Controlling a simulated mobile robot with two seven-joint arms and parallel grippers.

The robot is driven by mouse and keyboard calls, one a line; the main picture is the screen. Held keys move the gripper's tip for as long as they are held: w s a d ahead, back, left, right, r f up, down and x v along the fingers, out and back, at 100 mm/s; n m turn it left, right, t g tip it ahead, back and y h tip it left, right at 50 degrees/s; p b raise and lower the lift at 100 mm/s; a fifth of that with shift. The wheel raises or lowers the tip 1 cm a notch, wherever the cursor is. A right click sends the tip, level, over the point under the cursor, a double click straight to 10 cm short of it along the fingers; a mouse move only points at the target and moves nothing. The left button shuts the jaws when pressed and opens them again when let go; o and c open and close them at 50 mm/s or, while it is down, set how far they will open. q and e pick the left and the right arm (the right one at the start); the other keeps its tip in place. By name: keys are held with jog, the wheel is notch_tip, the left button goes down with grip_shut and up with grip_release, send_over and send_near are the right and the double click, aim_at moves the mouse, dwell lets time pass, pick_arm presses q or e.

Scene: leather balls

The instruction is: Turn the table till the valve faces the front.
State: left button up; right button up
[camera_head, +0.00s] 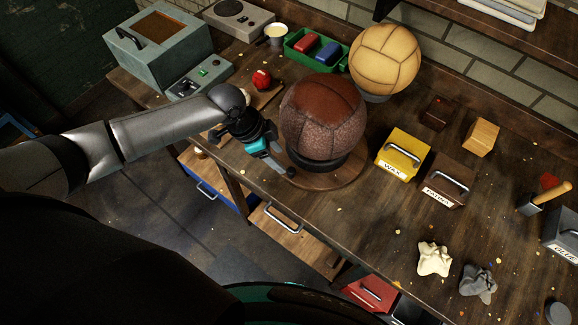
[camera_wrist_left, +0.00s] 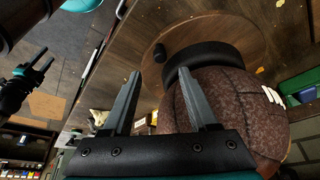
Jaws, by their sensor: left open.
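A dark brown leather ball (camera_head: 322,115) sits in a black ring on a round wooden turntable (camera_head: 346,178) at the bench's front edge. A small black knob (camera_head: 291,199) stands at the turntable's near edge; it also shows in the left wrist view (camera_wrist_left: 160,53). My left gripper (camera_head: 277,167) is open at the turntable's left side, near the ring and knob, with nothing seen between its fingers. In the left wrist view white marks (camera_wrist_left: 272,96) show on the ball (camera_wrist_left: 225,105); I cannot tell whether they include the valve. My right gripper (camera_wrist_left: 40,62) shows small there, fingers apart.
A tan ball (camera_head: 385,60) stands behind on the right. A green tray (camera_head: 318,62), a cup (camera_head: 276,36) and a red item (camera_head: 262,80) are at the back. Yellow (camera_head: 403,153) and brown (camera_head: 446,183) boxes stand close right of the turntable. Open drawers (camera_head: 285,222) jut out below the bench.

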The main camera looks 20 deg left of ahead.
aim_at(291, 170)
pick_arm(q)
jog(key=x, duration=0.7)
jog(key=shift+d+f+b, duration=0.15)
jog(key=shift+f+b, duration=0.1)
jog(key=shift+b, duration=0.15)
grip_shut()
dwell(1.1)
